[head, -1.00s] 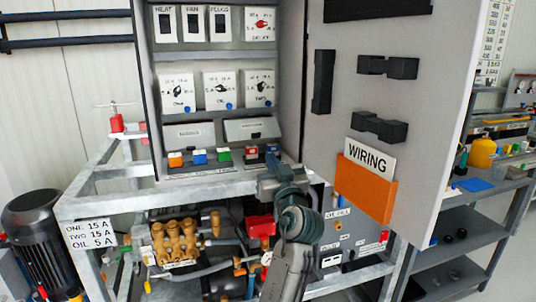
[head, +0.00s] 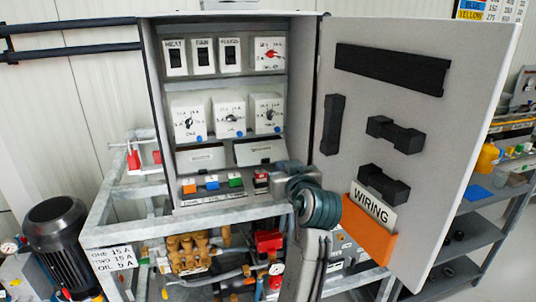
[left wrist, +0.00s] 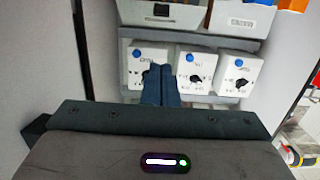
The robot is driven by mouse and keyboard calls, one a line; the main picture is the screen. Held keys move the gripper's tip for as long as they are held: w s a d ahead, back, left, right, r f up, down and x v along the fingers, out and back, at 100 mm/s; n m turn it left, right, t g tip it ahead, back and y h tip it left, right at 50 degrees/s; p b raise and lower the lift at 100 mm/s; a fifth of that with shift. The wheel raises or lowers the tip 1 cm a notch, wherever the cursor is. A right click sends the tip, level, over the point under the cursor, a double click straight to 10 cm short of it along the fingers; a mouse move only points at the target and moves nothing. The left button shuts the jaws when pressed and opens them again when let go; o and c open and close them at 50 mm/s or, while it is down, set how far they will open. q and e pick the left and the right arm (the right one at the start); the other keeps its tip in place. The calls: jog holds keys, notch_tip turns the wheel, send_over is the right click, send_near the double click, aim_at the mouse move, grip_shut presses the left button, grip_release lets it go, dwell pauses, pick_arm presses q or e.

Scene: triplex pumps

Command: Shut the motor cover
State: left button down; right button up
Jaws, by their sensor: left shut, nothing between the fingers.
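Two pale, labelled flap covers sit side by side low in the open grey cabinet in the head view: a left one (head: 201,158) and a right one (head: 259,151). Their lettering is too small to read, so I cannot tell which is the motor cover. The right flap seems tilted outward. Both also show at the top of the left wrist view, the right one (left wrist: 155,12) and the left one (left wrist: 241,20). My left gripper (head: 284,168) is at the cabinet's lower right. Its blue fingers (left wrist: 158,85) are shut and empty, in front of the dials. My right gripper is not in view.
The cabinet door (head: 420,105) hangs open at the right, with an orange WIRING pocket (head: 367,235) near my left arm. White dial boxes (head: 229,117) are above the flaps; coloured terminal blocks (head: 211,182) are below. A pump (head: 187,252) sits under the frame.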

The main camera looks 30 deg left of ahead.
pick_arm(q)
jog(key=p, duration=0.4)
send_near(268, 161)
jog(key=w+a+r, duration=0.2)
jog(key=a+r, duration=0.2)
jog(key=shift+w+a+f+p, duration=0.25)
jog(key=shift+f+p, duration=0.1)
jog(key=shift+f, duration=0.1)
jog(key=shift+w+a+f+p, duration=0.25)
jog(key=shift+f+p, duration=0.05)
jog(key=shift+f, duration=0.15)
jog(key=shift+w+a+f, duration=0.25)
jog(key=shift+f, duration=0.35)
jog(key=shift+f, duration=0.1)
